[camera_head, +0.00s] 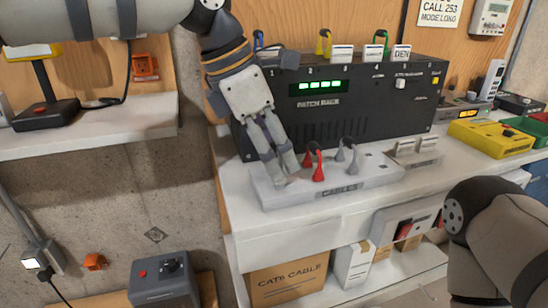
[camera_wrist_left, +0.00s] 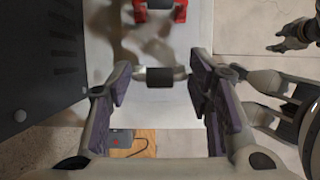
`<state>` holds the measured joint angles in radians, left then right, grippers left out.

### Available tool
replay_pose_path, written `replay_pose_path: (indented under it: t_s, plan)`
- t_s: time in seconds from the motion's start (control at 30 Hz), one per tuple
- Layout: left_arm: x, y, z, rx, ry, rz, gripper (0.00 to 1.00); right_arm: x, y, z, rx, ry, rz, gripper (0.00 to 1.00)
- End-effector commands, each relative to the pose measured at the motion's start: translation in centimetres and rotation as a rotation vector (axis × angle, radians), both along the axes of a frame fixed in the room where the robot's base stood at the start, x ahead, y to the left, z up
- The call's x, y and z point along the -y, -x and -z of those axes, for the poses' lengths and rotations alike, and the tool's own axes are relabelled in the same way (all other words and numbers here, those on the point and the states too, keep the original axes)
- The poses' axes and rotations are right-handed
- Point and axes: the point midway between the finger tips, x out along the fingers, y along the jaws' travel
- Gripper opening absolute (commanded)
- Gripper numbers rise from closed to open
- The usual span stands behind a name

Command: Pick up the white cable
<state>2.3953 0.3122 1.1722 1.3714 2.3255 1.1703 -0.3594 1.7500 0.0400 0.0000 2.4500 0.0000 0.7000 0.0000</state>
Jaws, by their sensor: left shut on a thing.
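The cable holder (camera_head: 375,182) is a pale block marked CABLES on the white bench, in front of the black patch rack. My left gripper (camera_head: 287,172) points down over the holder's left end. In the left wrist view its fingers (camera_wrist_left: 160,78) close on the two sides of a pale cable (camera_wrist_left: 181,73) with a dark middle piece. In the head view the fingers hide this cable. A red cable (camera_head: 319,166) stands just right of the fingers, and a grey cable (camera_head: 354,160) stands farther right. Part of my right gripper (camera_wrist_left: 268,84) shows at the wrist view's right edge; its jaw opening is unclear.
The patch rack (camera_head: 350,125) stands close behind the left gripper, with yellow, green and blue cables on top. A yellow tray (camera_head: 485,138) and a green tray (camera_head: 535,130) are at the right. A cardboard box (camera_head: 288,284) is on the shelf below.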

Motion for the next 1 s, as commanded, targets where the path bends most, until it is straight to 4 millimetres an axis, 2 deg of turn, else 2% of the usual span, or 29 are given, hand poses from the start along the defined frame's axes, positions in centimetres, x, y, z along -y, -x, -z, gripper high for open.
replay_pose_path:
  t_s: [0.1, 0.33, 0.4, 0.5, 0.7, 1.0]
  plan:
    - [0.1, -0.1, -2.2, 0.000, 0.003, -0.001, 0.26, 0.0, 0.2, 0.2, -0.008, 0.000, 0.000, 0.40]
    - [1.5, 5.1, -8.8, 0.011, 0.002, 0.003, 0.26, 0.0, -0.9, -0.8, 0.034, 0.000, 0.000, 0.40]
    - [2.0, 7.4, -9.8, 0.010, -0.001, 0.006, 0.26, 0.0, -1.3, -1.2, 0.050, 0.000, 0.000, 0.40]
    - [2.8, 10.0, -10.9, 0.011, 0.000, 0.004, 0.26, 0.0, -1.7, -1.6, 0.065, -0.001, 0.000, 0.40]
    - [3.7, 12.9, -11.9, -0.001, -0.001, 0.001, 0.26, 0.0, -1.7, -1.6, 0.064, 0.001, 0.000, 0.40]
    - [3.9, 13.5, -12.1, -0.002, 0.001, 0.001, 0.26, 0.0, -1.7, -1.5, 0.062, 0.001, 0.000, 0.40]
